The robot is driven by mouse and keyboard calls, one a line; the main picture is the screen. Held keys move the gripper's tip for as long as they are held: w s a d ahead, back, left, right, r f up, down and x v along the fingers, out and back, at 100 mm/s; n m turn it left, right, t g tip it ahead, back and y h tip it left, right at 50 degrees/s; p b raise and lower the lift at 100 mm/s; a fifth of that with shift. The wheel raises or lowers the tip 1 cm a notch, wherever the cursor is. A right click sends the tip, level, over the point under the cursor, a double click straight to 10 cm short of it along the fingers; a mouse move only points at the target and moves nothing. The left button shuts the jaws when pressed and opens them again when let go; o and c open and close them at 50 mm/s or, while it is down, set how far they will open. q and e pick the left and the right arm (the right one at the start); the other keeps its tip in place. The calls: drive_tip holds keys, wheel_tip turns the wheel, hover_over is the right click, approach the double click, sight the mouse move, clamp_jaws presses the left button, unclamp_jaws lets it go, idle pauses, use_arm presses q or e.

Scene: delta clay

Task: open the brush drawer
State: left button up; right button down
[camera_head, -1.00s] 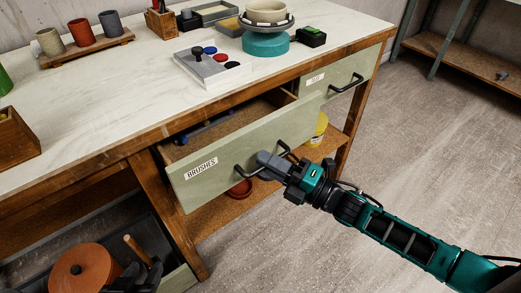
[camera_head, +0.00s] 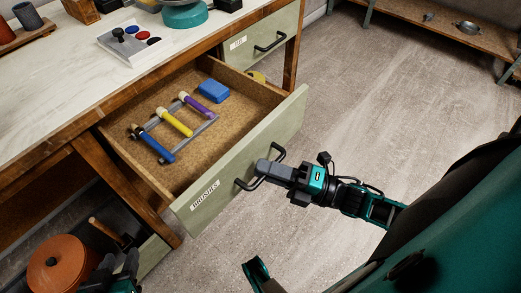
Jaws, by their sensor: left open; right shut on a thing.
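The brush drawer (camera_head: 232,180) has a pale green front labelled BRUSHES and is pulled far out from the workbench. My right gripper (camera_head: 264,170) is shut on its black bar handle (camera_head: 244,184). Inside the drawer, blue, yellow and purple-handled tools (camera_head: 174,122) lie on a grey rack, with a blue block (camera_head: 214,91) behind them. My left gripper (camera_head: 124,268) is at the lower left, beside the orange-brown round pot, away from the drawer; it is open, though its fingers are hard to make out.
Another green drawer (camera_head: 268,42) to the right is shut. The marble-like worktop (camera_head: 60,85) holds a white tray with coloured discs (camera_head: 130,42) and a teal turntable (camera_head: 185,15). The orange-brown pot (camera_head: 62,264) stands at the lower left.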

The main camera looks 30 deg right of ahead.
drive_tip(key=shift+s+d, duration=0.1)
idle(0.3)
drive_tip(key=c, duration=1.4)
unclamp_jaws()
drive_tip(key=shift+c, duration=0.2)
drive_tip(key=shift+s, duration=0.1)
drive_tip(key=v, duration=1.2)
drive_tip(key=shift+s+d, duration=0.25)
drive_tip(key=shift+f, duration=0.15)
